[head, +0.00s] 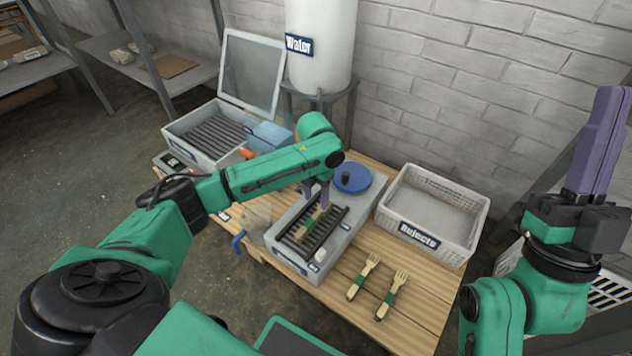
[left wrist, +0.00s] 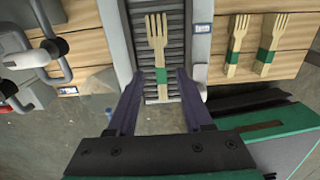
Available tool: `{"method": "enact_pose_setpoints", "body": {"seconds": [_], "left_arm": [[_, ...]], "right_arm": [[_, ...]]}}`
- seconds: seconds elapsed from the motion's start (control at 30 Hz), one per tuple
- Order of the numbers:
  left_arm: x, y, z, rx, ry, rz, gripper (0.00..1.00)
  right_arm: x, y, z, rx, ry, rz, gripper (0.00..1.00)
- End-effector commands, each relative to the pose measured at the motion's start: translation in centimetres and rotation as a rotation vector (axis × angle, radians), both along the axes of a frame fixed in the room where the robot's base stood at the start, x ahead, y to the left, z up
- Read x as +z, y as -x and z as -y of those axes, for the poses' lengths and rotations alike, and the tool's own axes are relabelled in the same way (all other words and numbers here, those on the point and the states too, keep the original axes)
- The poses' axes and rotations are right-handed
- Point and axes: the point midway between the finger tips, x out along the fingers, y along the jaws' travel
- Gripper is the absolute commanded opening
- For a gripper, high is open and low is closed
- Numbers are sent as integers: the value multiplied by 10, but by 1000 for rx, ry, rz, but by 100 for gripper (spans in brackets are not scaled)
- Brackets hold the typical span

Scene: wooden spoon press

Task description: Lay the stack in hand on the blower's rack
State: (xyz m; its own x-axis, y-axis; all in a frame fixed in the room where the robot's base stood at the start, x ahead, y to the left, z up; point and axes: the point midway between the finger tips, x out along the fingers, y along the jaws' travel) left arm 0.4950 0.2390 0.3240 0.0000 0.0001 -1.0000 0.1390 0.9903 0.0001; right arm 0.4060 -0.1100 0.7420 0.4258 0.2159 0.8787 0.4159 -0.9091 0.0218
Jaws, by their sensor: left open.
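A wooden fork stack with a green band (head: 312,222) lies lengthwise on the dark slatted rack (head: 330,232) of the grey blower unit (head: 345,226), which has a round blue part on top. In the left wrist view the stack (left wrist: 158,45) points tines away, flat on the slats (left wrist: 174,40). My left gripper (head: 318,190) is over the rack; in its wrist view the fingers (left wrist: 160,82) stand apart on either side of the green band, with gaps to it. My right gripper (head: 605,110) is raised at the far right, away from the table; its finger gap is not clear.
Two banded forks (head: 372,286) lie on the wooden table in front. A white Rejects crate (head: 432,215) stands right of the blower. A lidded box with slats (head: 212,135) stands open at the left, near the Water tank (head: 320,45). A blue-handled part (head: 240,240) is by the left table edge.

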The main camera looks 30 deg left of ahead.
Motion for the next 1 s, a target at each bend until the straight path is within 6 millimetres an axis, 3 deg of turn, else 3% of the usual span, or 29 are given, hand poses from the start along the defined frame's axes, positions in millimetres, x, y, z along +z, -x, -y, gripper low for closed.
{"method": "enact_pose_setpoints", "body": {"seconds": [0.3, 0.63, 0.8, 0.93, 1.0], "left_arm": [[22, -1, 0, 0, 0, 2, 51], [41, 0, 0, 1, 0, 1, 51], [44, 0, 0, 1, 1, 1, 51], [44, 0, 1, 2, 2, 2, 51], [38, -2, 12, 36, 29, 24, 51]], "right_arm": [[-87, -42, -17, 30, 60, -314, 0], [-183, -54, -30, 65, 114, -608, 0], [-207, -53, -33, 75, 127, -679, 0], [-211, -53, -33, 76, 129, -690, 0], [-211, -53, -33, 76, 129, -690, 0]]}}
